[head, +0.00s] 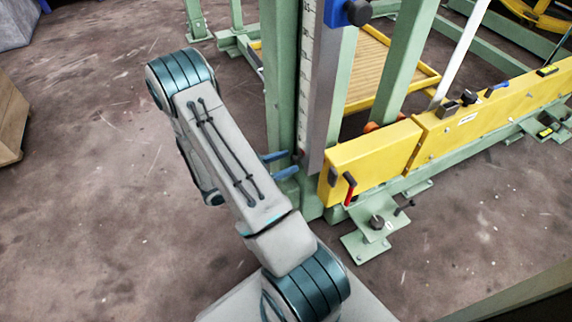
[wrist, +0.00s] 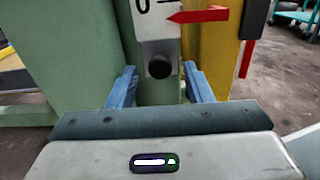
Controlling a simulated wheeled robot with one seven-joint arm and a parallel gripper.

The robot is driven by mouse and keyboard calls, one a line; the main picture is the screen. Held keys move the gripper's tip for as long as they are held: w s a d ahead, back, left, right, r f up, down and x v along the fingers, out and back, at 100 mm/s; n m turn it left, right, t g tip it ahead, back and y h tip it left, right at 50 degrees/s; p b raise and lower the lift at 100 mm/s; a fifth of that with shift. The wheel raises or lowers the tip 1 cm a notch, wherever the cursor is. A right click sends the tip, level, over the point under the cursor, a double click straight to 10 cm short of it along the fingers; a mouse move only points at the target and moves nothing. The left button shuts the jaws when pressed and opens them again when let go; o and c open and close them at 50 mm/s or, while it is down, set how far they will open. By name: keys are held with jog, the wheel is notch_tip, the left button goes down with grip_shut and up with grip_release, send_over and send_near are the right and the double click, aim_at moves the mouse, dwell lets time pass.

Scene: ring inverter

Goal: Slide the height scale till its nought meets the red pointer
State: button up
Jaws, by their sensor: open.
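The height scale (head: 306,75) is a white upright strip with dark marks on a green post in the head view. In the wrist view its lower end (wrist: 153,28) shows a black nought near the top edge and a round black knob (wrist: 159,67) below. The red pointer (wrist: 197,16) points left onto the scale, its tip a little lower in the picture than the nought. My gripper (wrist: 162,87) is open, its blue fingers apart to the left and right of the knob, with a gap on each side. In the head view my gripper (head: 281,164) is at the scale's foot.
A yellow beam (head: 372,160) with a red-handled lever (head: 350,188) stands right of the scale. A blue block with a black knob (head: 358,12) is higher up. Green posts and feet surround the scale. The floor at left is mostly clear, with a wooden box (head: 8,120) at the edge.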

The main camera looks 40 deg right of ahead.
jog(key=shift+s+d, duration=0.1)
jog(key=shift+d, duration=0.35)
grip_shut()
jog(key=shift+f, duration=0.8)
grip_release()
jog(key=p+v, duration=0.3)
jog(key=v, duration=1.1)
jog(key=shift+d, duration=0.1)
